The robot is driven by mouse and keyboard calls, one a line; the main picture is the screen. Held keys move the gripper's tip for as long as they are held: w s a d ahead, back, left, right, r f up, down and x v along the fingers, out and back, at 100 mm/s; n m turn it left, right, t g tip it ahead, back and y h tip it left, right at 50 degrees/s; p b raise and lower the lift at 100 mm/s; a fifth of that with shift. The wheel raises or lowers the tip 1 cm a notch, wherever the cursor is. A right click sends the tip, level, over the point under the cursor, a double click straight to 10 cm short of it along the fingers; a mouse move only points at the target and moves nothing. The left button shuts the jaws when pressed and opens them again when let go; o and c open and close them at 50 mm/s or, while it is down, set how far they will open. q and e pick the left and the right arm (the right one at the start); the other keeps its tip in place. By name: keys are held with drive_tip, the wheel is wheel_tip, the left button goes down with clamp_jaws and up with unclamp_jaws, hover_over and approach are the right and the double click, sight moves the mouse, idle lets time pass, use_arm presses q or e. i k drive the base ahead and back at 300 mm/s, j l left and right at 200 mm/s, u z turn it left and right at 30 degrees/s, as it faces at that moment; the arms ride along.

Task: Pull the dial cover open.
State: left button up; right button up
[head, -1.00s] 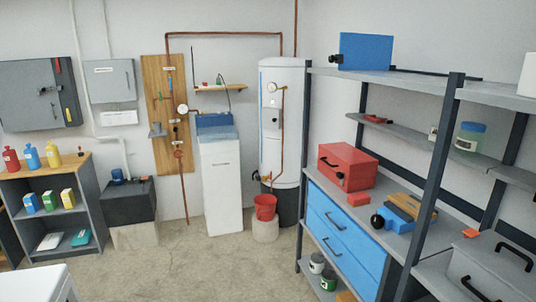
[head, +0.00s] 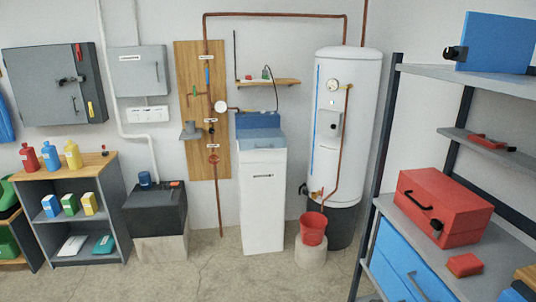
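A tall white water heater (head: 353,85) stands against the back wall. On its front is a small round dial (head: 333,86), with a small grey box (head: 328,123) below it that has a dark spot on its face. A second round white dial (head: 221,107) is on the pipework of the wooden wall board (head: 188,70). I cannot tell for sure which part is the dial cover, or whether any cover is open. Neither of my grippers is in view.
A shelving rack (head: 387,130) with a red toolbox (head: 440,205) stands at the right. A red bucket (head: 313,229) sits before the heater. A white cabinet (head: 261,200) stands left of it. The concrete floor (head: 215,277) in front is clear.

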sight(327, 123)
drive_tip(key=i+j+z, duration=0.1)
drive_tip(key=i+z, duration=0.25)
drive_tip(key=i, duration=0.2)
drive_tip(key=i+j+z, duration=0.35)
drive_tip(key=i, duration=0.15)
drive_tip(key=i+j+z, duration=0.3)
drive_tip(key=i, duration=0.2)
